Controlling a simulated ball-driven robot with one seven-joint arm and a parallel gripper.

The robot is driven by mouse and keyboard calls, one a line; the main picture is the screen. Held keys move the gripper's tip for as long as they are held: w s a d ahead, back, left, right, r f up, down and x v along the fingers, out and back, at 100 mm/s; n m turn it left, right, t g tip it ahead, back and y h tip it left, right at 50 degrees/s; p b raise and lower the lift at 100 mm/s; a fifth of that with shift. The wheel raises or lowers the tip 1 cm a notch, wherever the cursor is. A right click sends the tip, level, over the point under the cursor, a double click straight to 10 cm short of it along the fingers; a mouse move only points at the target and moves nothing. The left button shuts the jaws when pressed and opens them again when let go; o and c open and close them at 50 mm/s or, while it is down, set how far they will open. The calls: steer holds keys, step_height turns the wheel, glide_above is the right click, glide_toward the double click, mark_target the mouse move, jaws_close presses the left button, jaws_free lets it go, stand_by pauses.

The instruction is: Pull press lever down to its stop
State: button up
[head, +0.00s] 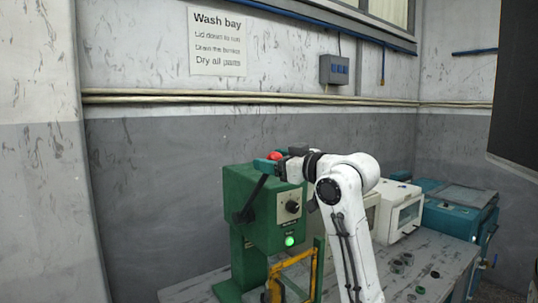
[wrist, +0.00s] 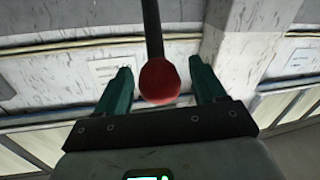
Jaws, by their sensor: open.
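The green press (head: 278,222) stands on the bench in the head view, with a dial and a lit green lamp on its front. Its dark lever (head: 252,198) slants up to the right from a pivot on the press's left side. The red knob (head: 275,156) at the lever's top is partly hidden by my gripper (head: 268,166). In the wrist view the red knob (wrist: 159,82) sits between the two green fingers of my gripper (wrist: 160,85), with gaps on both sides. The fingers are open around the knob and do not touch it.
A yellow frame (head: 290,275) stands in front of the press. White machines (head: 400,210) and a teal machine (head: 460,210) stand to the right on the grey bench (head: 425,275). Several small round parts lie on the bench. The wall is behind.

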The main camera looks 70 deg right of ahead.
steer(key=shift+w+d, duration=0.25)
steer(key=shift+w, duration=0.45)
steer(key=shift+c, duration=0.3)
jaws_close()
